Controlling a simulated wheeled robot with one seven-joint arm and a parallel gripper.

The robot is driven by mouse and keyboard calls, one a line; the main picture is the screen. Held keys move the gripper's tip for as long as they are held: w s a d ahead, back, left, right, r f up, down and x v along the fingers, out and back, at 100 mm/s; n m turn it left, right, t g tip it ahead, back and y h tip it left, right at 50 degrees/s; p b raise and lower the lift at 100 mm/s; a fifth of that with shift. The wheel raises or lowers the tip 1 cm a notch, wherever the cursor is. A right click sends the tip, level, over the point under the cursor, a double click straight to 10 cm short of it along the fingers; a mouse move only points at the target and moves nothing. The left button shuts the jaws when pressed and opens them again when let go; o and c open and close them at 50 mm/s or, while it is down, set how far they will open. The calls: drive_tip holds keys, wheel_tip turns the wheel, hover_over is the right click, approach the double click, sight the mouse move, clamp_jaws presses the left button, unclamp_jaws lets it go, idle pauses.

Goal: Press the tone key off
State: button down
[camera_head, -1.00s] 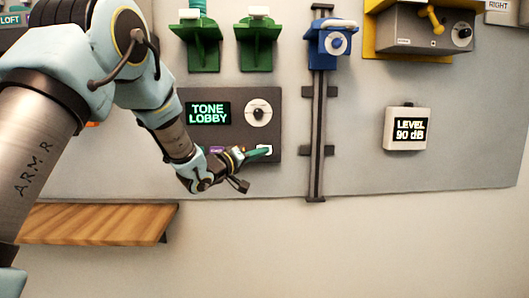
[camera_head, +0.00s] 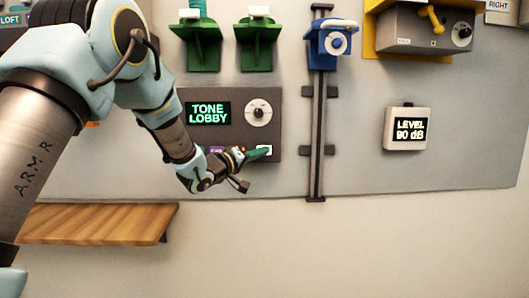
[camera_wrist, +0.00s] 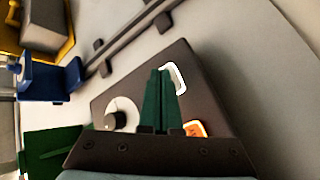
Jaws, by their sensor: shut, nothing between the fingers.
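The dark grey panel (camera_head: 270,105) on the wall has a lit display (camera_head: 209,113) reading "TONE LOBBY" and a round dial (camera_head: 258,112). A white-framed key (camera_head: 268,148) sits at its lower right; the frame also shows in the wrist view (camera_wrist: 180,77). My gripper (camera_head: 265,152) is shut and empty, with its green fingertips at this key. In the wrist view the fingertips (camera_wrist: 160,72) overlap the frame's left part and hide some of the key. I cannot tell whether they touch it or how far it is pressed.
An orange lit key (camera_wrist: 195,129) is close beside my fingers. A blue device (camera_head: 331,42) on a vertical rail (camera_head: 318,130) stands right of the panel. Green brackets (camera_head: 258,45) are above, and a wooden shelf (camera_head: 100,222) is at lower left.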

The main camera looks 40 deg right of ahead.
drive_tip(key=shift+w+d, duration=0.1)
drive_tip(key=shift+w, duration=0.05)
idle(0.4)
drive_tip(key=shift+w+d, duration=0.2)
idle(0.4)
drive_tip(key=shift+a, duration=0.1)
drive_tip(key=shift+s+a, duration=0.25)
drive_tip(key=shift+s, duration=0.05)
drive_tip(key=shift+s, duration=0.1)
drive_tip(key=shift+s+a+b, duration=0.45)
drive_tip(key=shift+s+a, duration=0.5)
drive_tip(key=shift+s, duration=0.2)
drive_tip(key=shift+s+a+b, duration=0.4)
drive_tip(key=shift+s+a, duration=0.55)
drive_tip(key=shift+s, duration=0.15)
